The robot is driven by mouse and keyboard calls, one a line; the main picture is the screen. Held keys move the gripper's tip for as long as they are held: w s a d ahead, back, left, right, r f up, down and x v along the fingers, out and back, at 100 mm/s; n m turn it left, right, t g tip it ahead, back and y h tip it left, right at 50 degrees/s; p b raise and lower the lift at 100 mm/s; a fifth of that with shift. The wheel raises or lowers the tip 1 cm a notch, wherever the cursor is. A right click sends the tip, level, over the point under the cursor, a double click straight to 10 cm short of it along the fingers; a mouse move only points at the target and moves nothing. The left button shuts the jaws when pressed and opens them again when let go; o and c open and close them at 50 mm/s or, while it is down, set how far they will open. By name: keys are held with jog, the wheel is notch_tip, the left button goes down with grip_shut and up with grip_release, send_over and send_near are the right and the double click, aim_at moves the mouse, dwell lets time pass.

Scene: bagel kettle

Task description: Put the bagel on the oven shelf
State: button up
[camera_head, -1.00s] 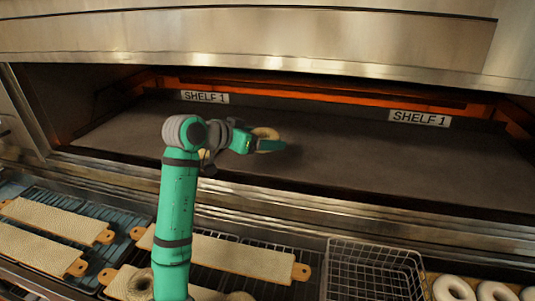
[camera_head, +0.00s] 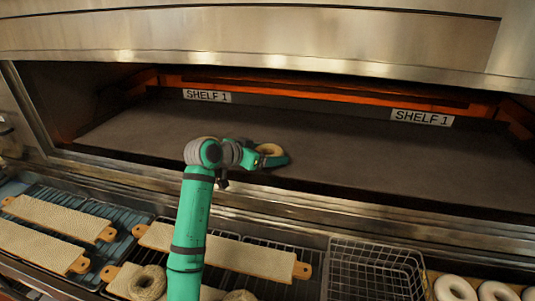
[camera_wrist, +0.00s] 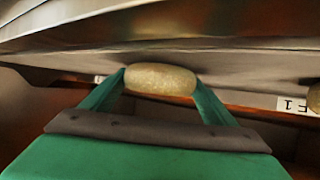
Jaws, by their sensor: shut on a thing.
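My gripper (camera_head: 268,158) is shut on a pale tan bagel (camera_head: 270,149), near the front of the oven shelf (camera_head: 330,165). In the wrist view the bagel (camera_wrist: 160,80) sits between the two green fingertips, seen edge-on. The shelf is a dark flat deck inside the wide oven opening, with two "SHELF 1" labels at its back. I cannot tell whether the held bagel touches the deck. Another tan rounded thing, likely a bagel (camera_wrist: 314,98), shows at the right edge of the wrist view; my arm mostly hides that area in the head view.
The steel oven hood (camera_head: 300,50) hangs above the opening. In front are racks with long boards (camera_head: 215,250), bagels by my arm (camera_head: 148,282), an empty wire basket (camera_head: 375,270) and white rings (camera_head: 455,288) at lower right. The shelf's right side is clear.

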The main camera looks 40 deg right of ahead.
jog(key=shift+f, duration=0.1)
jog(key=o, duration=1.1)
jog(key=shift+r, duration=0.2)
jog(key=v, duration=1.2)
